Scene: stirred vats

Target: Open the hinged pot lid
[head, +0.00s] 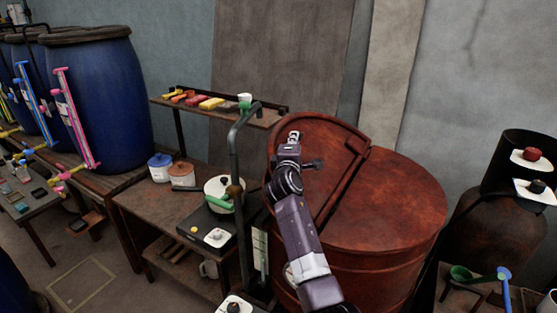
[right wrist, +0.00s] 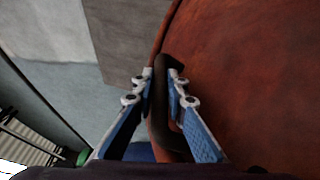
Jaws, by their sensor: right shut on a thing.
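A large rusty-red round pot (head: 385,255) stands at the middle right. Its flat top has a fixed part (head: 395,200) on the right and a hinged lid (head: 325,150) on the left, divided by a straight raised bar. How far the lid is tilted is hard to tell. My right gripper (head: 292,140) is over the lid near its outer edge. In the right wrist view my right gripper (right wrist: 161,85) is shut on a dark lid handle (right wrist: 161,105) at the red lid's rim (right wrist: 178,30). My left gripper is not in view.
Blue barrels (head: 100,95) stand further left. A dark cylinder (head: 490,235) is at right. A wall is behind.

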